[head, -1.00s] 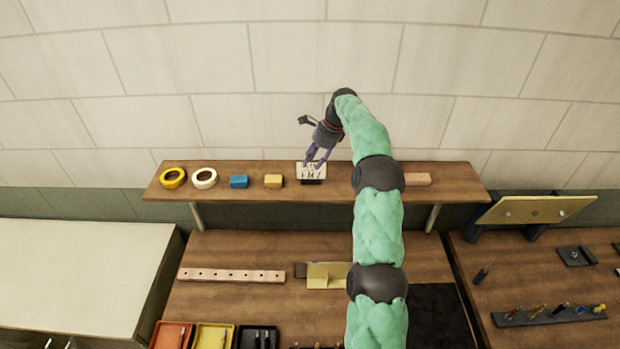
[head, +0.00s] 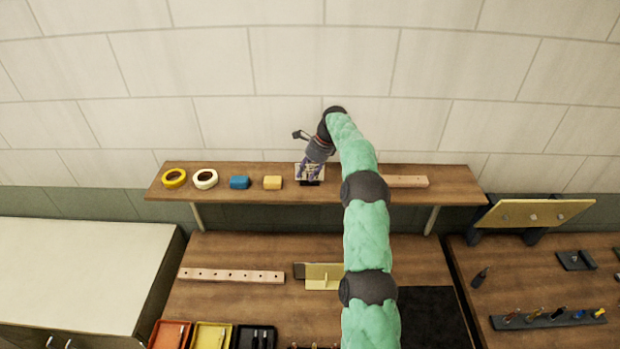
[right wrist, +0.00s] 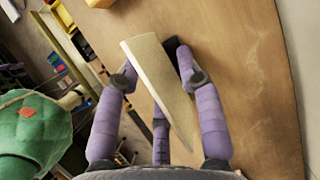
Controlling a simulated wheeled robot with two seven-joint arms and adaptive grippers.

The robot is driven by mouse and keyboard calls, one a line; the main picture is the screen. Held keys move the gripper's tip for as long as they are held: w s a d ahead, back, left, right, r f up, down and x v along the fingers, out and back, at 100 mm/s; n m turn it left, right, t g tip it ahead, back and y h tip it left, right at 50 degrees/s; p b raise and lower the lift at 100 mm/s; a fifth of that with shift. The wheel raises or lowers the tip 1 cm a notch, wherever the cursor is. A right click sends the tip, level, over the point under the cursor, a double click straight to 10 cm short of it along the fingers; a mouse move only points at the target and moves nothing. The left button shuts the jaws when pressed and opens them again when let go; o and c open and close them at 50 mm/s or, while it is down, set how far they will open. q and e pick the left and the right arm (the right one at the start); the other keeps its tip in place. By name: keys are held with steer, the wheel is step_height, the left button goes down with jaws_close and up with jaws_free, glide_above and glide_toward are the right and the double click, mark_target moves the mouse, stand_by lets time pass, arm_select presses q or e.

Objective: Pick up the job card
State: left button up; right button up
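The job card (right wrist: 158,80) is a pale upright card in a small dark stand (head: 310,183) on the wooden wall shelf. In the head view my right gripper (head: 309,174) reaches down over the card and hides most of it. In the right wrist view the gripper's purple fingers (right wrist: 158,78) are spread on both sides of the card, which stands between them nearly edge-on. The fingers look apart, not closed on it. My left gripper is out of view.
A wooden strip (head: 407,181) lies to the right. The wall is close behind.

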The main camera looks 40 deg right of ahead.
steer(key=shift+w+f, duration=0.1)
steer(key=shift+f, duration=0.2)
jaws_close()
